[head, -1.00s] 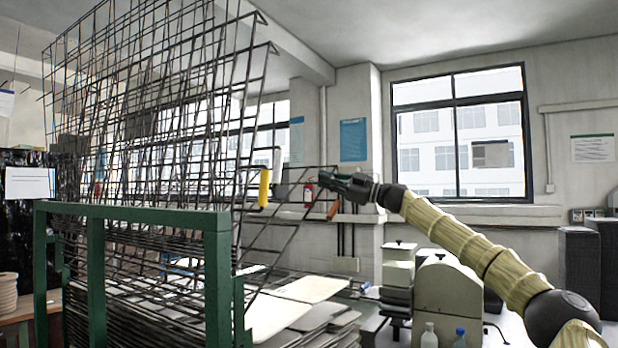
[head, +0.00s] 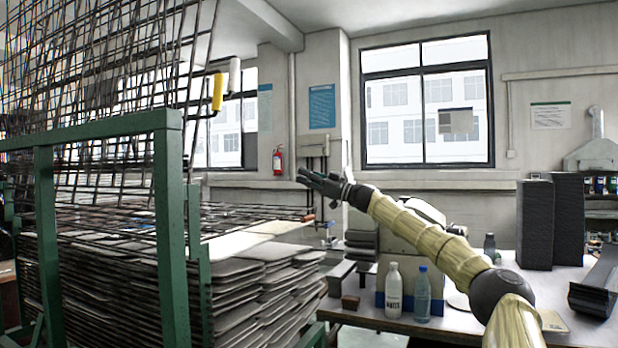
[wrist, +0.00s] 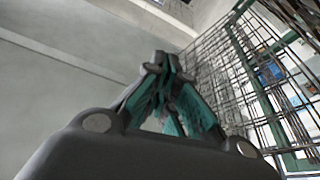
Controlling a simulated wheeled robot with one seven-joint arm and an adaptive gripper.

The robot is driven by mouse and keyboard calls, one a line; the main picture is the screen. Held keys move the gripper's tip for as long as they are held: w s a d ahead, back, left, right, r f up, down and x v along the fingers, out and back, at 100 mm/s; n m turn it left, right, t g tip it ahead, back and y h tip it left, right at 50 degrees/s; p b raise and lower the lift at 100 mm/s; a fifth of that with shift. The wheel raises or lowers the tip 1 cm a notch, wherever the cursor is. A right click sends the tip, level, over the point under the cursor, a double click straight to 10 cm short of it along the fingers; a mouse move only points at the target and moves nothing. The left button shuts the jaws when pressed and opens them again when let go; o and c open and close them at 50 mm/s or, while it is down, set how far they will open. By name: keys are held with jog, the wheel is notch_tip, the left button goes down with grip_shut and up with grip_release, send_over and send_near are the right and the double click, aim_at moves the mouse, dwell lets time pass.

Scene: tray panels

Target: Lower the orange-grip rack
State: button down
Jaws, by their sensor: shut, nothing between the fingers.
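The orange-grip rack (head: 262,211) lies about level in the head view, low over the stack of flat trays. Its small orange grip (head: 308,217) is at its right end. My gripper (head: 302,176) is shut and empty, above the orange grip and apart from it. In the wrist view its fingers (wrist: 163,62) meet with nothing between them. Racks with a yellow grip (head: 217,92) and a white grip (head: 234,73) stand raised at the left.
A green frame (head: 105,128) holds the racks at the left. The workbench (head: 400,322) at the right bears a white bottle (head: 394,288), a blue-capped bottle (head: 423,295) and dark stacks (head: 535,225). Air around my gripper looks clear.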

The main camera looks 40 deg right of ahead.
notch_tip(320, 180, down, 11)
jog(key=m+h+b, duration=0.1)
jog(key=m+b, duration=0.2)
jog(key=b, duration=0.4)
jog(key=shift+w+d+m+t, duration=0.2)
jog(key=shift+d+m+t, duration=0.1)
jog(key=shift+d, duration=0.05)
